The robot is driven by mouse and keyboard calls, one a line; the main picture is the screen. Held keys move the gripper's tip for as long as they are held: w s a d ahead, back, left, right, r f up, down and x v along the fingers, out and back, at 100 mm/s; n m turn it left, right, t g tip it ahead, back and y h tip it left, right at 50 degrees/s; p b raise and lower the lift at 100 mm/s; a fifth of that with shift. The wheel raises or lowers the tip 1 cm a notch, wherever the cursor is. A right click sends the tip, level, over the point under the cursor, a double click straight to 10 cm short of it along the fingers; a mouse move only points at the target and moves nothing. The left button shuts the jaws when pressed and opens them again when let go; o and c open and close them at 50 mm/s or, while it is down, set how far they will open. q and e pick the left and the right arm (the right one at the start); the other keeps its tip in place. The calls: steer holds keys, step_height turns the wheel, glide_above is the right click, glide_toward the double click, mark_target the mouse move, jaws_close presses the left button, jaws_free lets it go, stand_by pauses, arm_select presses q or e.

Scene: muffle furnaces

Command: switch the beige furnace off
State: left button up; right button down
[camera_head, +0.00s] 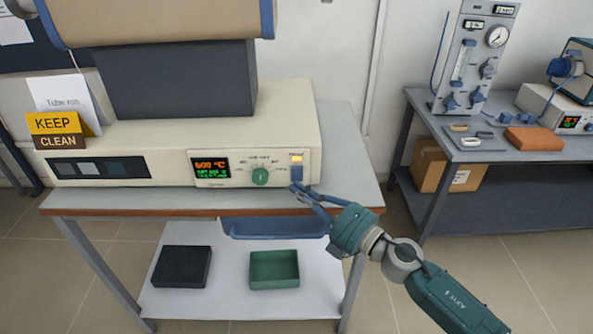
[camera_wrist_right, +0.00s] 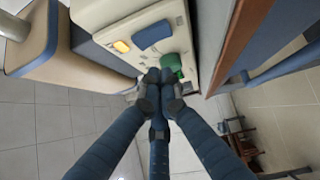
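The beige furnace (camera_head: 130,140) stands on the grey table at left. Its front panel has a lit display (camera_head: 210,168) with orange digits, reading about 600 °C, and green text. A green knob (camera_head: 260,176) is right of the display. At the panel's right end are a lit yellow lamp (camera_head: 296,157) and a blue switch (camera_head: 296,173) below it. The right wrist view also shows the switch (camera_wrist_right: 153,34), lamp (camera_wrist_right: 122,46) and knob (camera_wrist_right: 172,65). My right gripper (camera_head: 298,188) looks shut and empty, its tips just below the switch; contact is unclear. My left gripper is out of view.
A grey block carrying a tan-and-blue cylinder (camera_head: 160,22) stands on the furnace. A "KEEP CLEAN" sign (camera_head: 58,130) is at left. A green tray (camera_head: 274,270) and black block (camera_head: 181,267) lie on the lower shelf. Another bench (camera_head: 480,150) with instruments stands at right.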

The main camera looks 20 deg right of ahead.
steer(key=shift+w+d+r, duration=0.1)
steer(key=shift+w+d, duration=0.15)
steer(key=shift+w, duration=0.8)
stand_by(0.7)
steer(key=shift+w+d, duration=0.15)
steer(key=shift+w, duration=0.25)
steer(key=shift+w+r, duration=0.15)
steer(key=shift+w, duration=0.1)
stand_by(0.5)
stand_by(0.4)
steer(key=shift+s, duration=0.75)
steer(key=shift+a+f, duration=0.2)
steer(key=shift+s+a+f+p, duration=0.1)
steer(key=shift+s+a, duration=0.1)
steer(key=shift+s, duration=0.6)
steer(key=shift+s+a+f+p, duration=0.1)
steer(key=shift+s+a, duration=0.1)
steer(key=shift+s, duration=0.55)
steer(key=shift+s+a+p, duration=0.1)
steer(key=shift+s+a, duration=0.1)
steer(key=shift+s, duration=0.6)
